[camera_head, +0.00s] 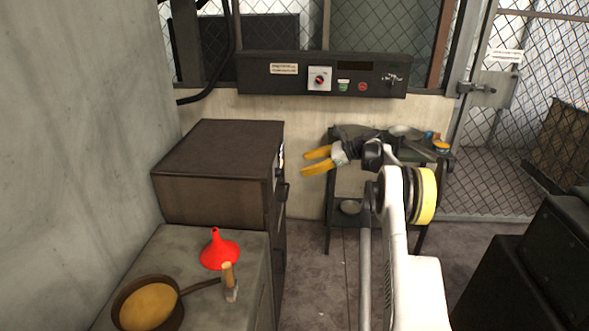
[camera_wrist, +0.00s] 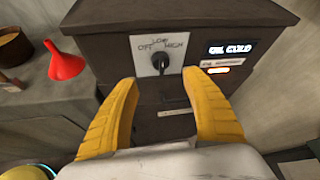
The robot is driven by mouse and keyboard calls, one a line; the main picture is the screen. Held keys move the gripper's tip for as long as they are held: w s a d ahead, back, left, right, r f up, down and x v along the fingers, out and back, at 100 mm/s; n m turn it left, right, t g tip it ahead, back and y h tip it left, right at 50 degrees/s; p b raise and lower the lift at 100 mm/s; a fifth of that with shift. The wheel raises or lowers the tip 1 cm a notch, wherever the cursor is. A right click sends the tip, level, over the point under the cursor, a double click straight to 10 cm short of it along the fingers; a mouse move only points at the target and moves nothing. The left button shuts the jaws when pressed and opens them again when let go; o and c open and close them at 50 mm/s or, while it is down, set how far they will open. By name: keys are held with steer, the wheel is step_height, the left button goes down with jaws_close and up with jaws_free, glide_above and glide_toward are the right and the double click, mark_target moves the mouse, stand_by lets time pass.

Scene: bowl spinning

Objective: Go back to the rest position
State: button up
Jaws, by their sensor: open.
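My gripper (camera_head: 317,160) is open and empty, with its two yellow fingers apart, in the air to the right of a dark box-shaped machine (camera_head: 222,170) in the head view. In the wrist view my gripper (camera_wrist: 160,98) faces the front of that machine (camera_wrist: 110,20). A white dial plate (camera_wrist: 159,53) marked OFF, LOW and HIGH, with a black knob (camera_wrist: 160,63), shows between and beyond the fingertips. I see no contact with the knob. My white arm (camera_head: 400,240) reaches forward from the lower right.
A grey cabinet (camera_head: 190,246) at lower left carries a brown pan (camera_head: 171,318), a red funnel (camera_head: 219,251) and a wooden-handled tool (camera_head: 229,280). A dark cart (camera_head: 334,215) with bowls stands behind my arm. A dark box (camera_head: 555,250) is at right. The floor (camera_head: 315,285) between is clear.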

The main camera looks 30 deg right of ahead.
steer(key=shift+s+d+r, duration=0.25)
steer(key=shift+s+d, duration=0.1)
stand_by(0.3)
